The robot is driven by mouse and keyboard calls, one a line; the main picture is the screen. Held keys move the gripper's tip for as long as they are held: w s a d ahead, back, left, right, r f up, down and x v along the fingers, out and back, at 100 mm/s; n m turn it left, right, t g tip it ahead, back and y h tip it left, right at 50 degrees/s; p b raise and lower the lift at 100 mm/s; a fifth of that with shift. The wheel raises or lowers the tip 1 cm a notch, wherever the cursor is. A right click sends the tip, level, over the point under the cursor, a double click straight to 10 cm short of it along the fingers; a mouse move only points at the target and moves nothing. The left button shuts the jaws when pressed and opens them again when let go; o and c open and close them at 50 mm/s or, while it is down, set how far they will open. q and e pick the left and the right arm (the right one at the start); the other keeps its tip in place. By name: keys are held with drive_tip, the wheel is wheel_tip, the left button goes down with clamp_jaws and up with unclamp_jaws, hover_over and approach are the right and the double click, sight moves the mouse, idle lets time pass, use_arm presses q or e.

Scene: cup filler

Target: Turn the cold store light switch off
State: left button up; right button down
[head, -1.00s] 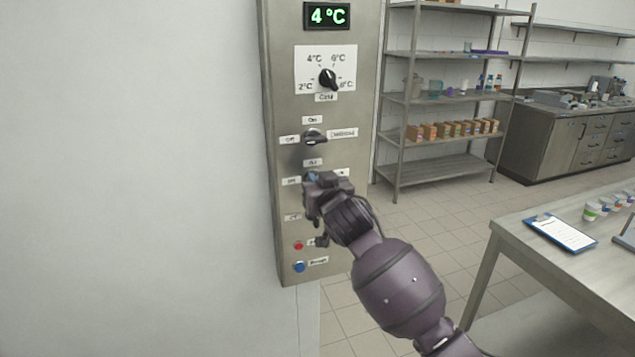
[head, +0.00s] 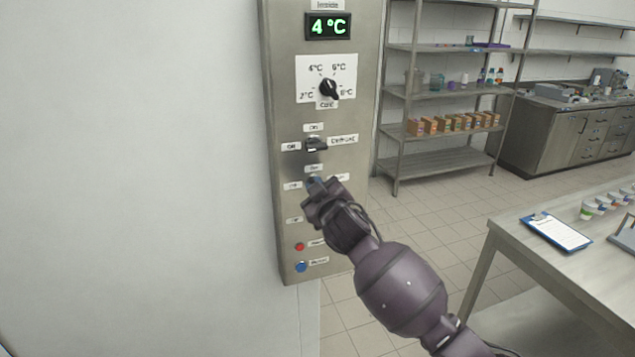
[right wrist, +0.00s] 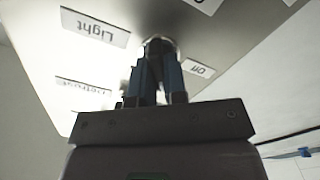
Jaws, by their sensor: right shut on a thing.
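The grey control panel (head: 345,215) stands upright against the wall in the head view. My right gripper (head: 318,184) is at its middle row, below the defrost knob (head: 315,145). In the right wrist view, my right gripper's blue-grey fingers (right wrist: 157,75) are shut on the light switch (right wrist: 158,43), of which only the round metal base shows clearly. An upside-down "Light" label (right wrist: 95,28) is on one side of it and an "Off" label (right wrist: 198,68) is close by. The fingers hide the lever, so its position cannot be told. My left gripper is not in view.
Above are a temperature dial (head: 328,88) and a green 4 °C display (head: 328,26). A red button (head: 299,246) and a blue button (head: 300,267) sit low on the panel. A steel table (head: 510,225) stands at the right, with open floor between.

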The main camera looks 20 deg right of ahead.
drive_tip(key=n, duration=1)
drive_tip(key=shift+f+n, duration=0.2)
drive_tip(key=shift+n, duration=0.1)
idle(0.4)
drive_tip(key=c, duration=1.2)
unclamp_jaws()
drive_tip(key=shift+a, duration=0.1)
drive_tip(key=shift+o, duration=0.2)
drive_tip(key=s+b, duration=0.1)
drive_tip(key=s, duration=0.9)
drive_tip(key=shift+s+d, duration=0.2)
drive_tip(key=shift+s, duration=0.2)
